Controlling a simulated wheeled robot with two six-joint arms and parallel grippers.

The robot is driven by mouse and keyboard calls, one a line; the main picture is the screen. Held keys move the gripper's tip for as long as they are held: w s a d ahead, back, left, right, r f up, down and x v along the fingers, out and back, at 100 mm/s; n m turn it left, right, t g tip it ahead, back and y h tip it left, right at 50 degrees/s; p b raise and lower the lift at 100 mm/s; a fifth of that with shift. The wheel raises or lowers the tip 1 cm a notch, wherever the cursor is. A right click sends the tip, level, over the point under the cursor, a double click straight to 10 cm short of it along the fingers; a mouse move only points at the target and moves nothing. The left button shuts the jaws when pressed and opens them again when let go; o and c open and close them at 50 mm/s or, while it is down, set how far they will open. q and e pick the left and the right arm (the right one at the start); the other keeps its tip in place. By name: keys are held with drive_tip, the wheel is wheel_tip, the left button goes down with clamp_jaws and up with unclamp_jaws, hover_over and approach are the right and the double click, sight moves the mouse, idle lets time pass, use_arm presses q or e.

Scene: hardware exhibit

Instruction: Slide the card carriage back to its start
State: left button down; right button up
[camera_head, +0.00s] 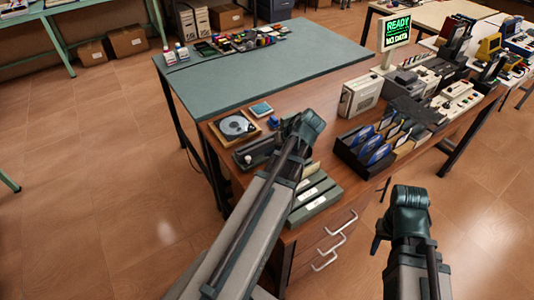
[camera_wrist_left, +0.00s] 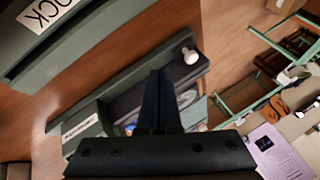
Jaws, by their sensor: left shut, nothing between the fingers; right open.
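A low dark green-grey rail device (camera_head: 256,151) with a pale knob (camera_head: 247,158) lies on the wooden bench, just left of my left wrist. I cannot tell for sure which part of it is the card carriage. In the left wrist view, a long green-grey bar (camera_wrist_left: 110,88) ends in a white round knob (camera_wrist_left: 190,55). My left gripper (camera_wrist_left: 160,75) is shut and empty, its fingers overlapping the bar left of the knob; contact is unclear. In the head view its fingers are hidden by its wrist. My right gripper (camera_head: 380,238) is open and empty, in front of the bench.
A disk tray (camera_head: 235,127) stands behind the rail device. Green-grey boxes (camera_head: 314,196), one labelled, stand at the bench's front. A dark rack of blue cards (camera_head: 375,150) and a beige box (camera_head: 361,95) stand to the right. A green sign (camera_head: 397,30) reads READY.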

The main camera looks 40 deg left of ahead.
use_arm(q)
drive_tip(key=p+v, duration=0.6)
drive_tip(key=v, duration=0.2)
drive_tip(key=shift+r+p, duration=0.3)
drive_tip(key=shift+r, duration=0.1)
drive_tip(key=s+d+f+m+h, duration=0.1)
drive_tip(key=s+d+m+h, duration=0.1)
drive_tip(key=d, duration=0.7)
drive_tip(key=s+d+f+m+h, duration=0.1)
drive_tip(key=s+d+m, duration=0.4)
drive_tip(key=d, duration=0.3)
drive_tip(key=s+d+f+m+h, duration=0.1)
drive_tip(key=s+d+m+h, duration=0.1)
drive_tip(key=d+m, duration=0.3)
drive_tip(key=s+d, duration=0.1)
drive_tip(key=d, duration=0.3)
drive_tip(key=shift+s+d+f+m+h, duration=0.25)
drive_tip(key=shift+d+f+m+h, duration=0.05)
drive_tip(key=shift+m, duration=0.1)
